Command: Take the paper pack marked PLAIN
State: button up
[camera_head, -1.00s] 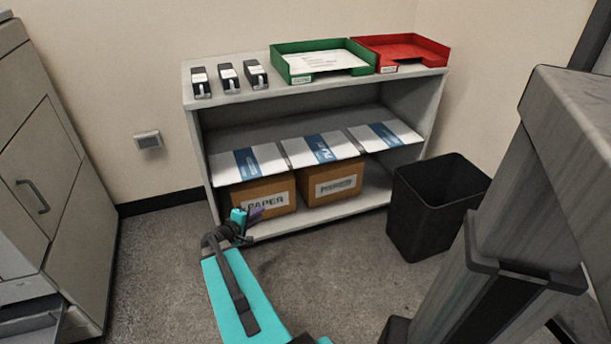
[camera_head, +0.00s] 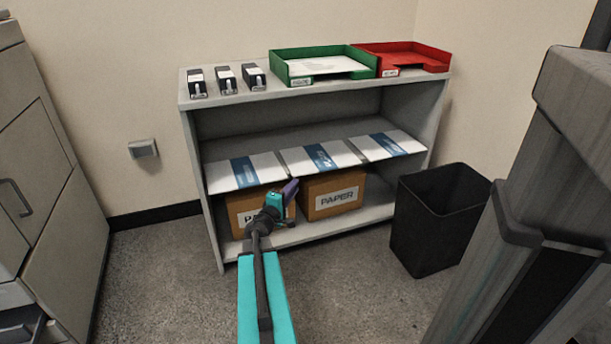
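Three white paper packs with blue bands lie side by side on the middle shelf: a left pack (camera_head: 229,176), a middle pack (camera_head: 297,160) and a right pack (camera_head: 370,148). Their print is too small to read here, so I cannot tell which is marked PLAIN. My gripper (camera_head: 289,190) is in front of the shelf unit, just below the front edge of the packs, between the left and middle ones in the picture. It appears apart from them. Its fingers are too small and angled to show whether they are open or shut.
Two cardboard boxes, a left box (camera_head: 238,203) and a right box (camera_head: 336,201) marked PAPER, sit on the bottom shelf. A green tray (camera_head: 330,75), a red tray (camera_head: 412,68) and three staplers (camera_head: 227,79) are on top. A black bin (camera_head: 420,225) stands at right.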

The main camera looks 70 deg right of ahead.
aim_at(304, 174)
jog(key=shift+s+d+p, duration=0.2)
jog(key=shift+d+p, duration=0.75)
jog(key=shift+d, duration=0.8)
jog(key=shift+s+d+p, duration=0.15)
jog(key=shift+d+p, duration=0.75)
jog(key=shift+d, duration=0.8)
jog(key=d+b, duration=0.2)
jog(key=d, duration=0.1)
jog(key=shift+s, duration=0.15)
jog(key=shift+c, duration=0.5)
grip_shut()
jog(key=shift+r, duration=0.1)
